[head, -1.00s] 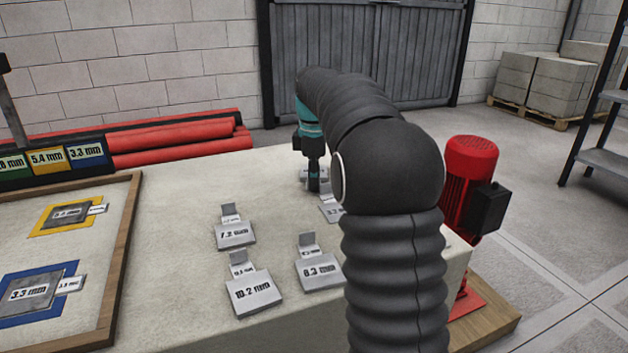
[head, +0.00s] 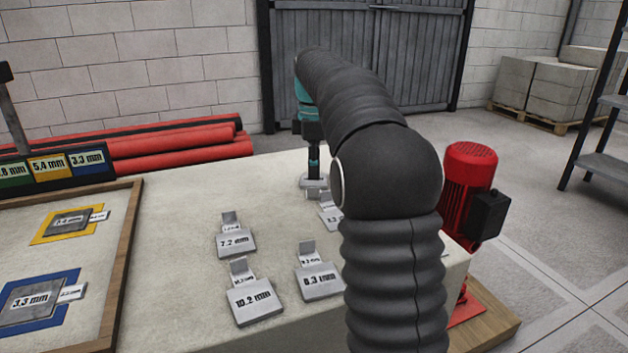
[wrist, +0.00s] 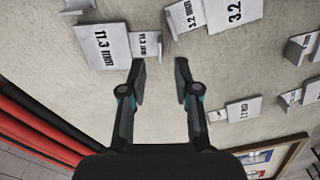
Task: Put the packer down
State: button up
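My gripper (wrist: 159,75) is open in the wrist view, with a clear gap between its fingers and nothing between them. The grey packer marked 11.3 mm (wrist: 103,47) lies on the bench up and left of the fingers. Its small labelled tab (wrist: 147,44) is just beyond the left fingertip. A packer marked 3.2 mm (wrist: 232,10) lies up and right. In the head view my gripper (head: 313,178) points down over a grey packer (head: 308,187) at the back of the bench; its fingers are too small there to judge. My arm hides part of the bench.
Packers marked 7.2 mm (head: 236,242), 10.2 mm (head: 252,302) and 8.3 mm (head: 320,282) lie nearer on the pale bench (head: 180,230). A wood-framed board (head: 128,250) is on the left. Red pipes (head: 180,146) lie behind. A red motor (head: 467,185) stands right.

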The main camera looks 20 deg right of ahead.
notch_tip(320, 180, up, 6)
jog(key=shift+r+p, duration=0.15)
jog(key=shift+p, duration=0.15)
dwell(0.4)
